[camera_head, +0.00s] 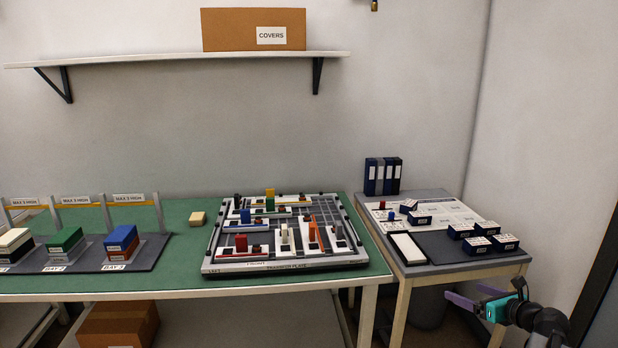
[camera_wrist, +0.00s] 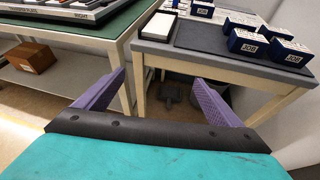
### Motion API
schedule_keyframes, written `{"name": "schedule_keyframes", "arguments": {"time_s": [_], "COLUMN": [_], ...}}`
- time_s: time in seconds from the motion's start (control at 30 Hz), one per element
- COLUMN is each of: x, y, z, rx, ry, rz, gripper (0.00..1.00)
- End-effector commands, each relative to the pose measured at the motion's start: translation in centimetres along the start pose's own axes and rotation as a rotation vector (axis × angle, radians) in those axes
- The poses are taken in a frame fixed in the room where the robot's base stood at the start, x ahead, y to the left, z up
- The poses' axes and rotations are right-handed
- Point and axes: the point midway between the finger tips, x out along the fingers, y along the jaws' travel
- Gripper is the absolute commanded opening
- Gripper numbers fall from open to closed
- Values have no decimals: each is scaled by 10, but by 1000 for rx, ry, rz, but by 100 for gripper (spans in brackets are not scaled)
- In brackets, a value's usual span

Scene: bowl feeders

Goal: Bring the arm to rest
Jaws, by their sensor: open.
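My gripper (camera_head: 472,300) is at the lower right in the head view, in front of the front edge of the small grey-topped table (camera_head: 462,266). Its two purple fingers are spread apart with nothing between them. In the wrist view my gripper (camera_wrist: 160,88) shows the same open fingers, with the gap between the two tables and the floor beyond. My arm reaches in from the lower right corner of the head view; most of it is out of view.
The green table (camera_head: 180,266) carries a transfer plate (camera_head: 285,267) and bays with stacked blocks (camera_head: 121,240). A wall stands close on the right. A shelf (camera_head: 180,57) holds a covers box (camera_head: 253,29).

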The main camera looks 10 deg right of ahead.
Motion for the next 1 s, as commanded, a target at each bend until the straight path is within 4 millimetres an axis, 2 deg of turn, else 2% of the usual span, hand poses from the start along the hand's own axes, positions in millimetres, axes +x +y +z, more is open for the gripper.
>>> {"name": "schedule_keyframes", "arguments": {"time_s": [0.03, 0.2, 0.5, 0.73, 1.0], "x": [16, 63, 124, 150, 154], "y": [17, 72, 178, 262, 357], "z": [-6, -34, -102, -168, -255], "rx": [2, 6, -24, -115, -303], "ry": [11, 58, 190, 311, 453], "rz": [32, 127, 290, 423, 603], "gripper": [89, 89, 89, 89, 89]}}
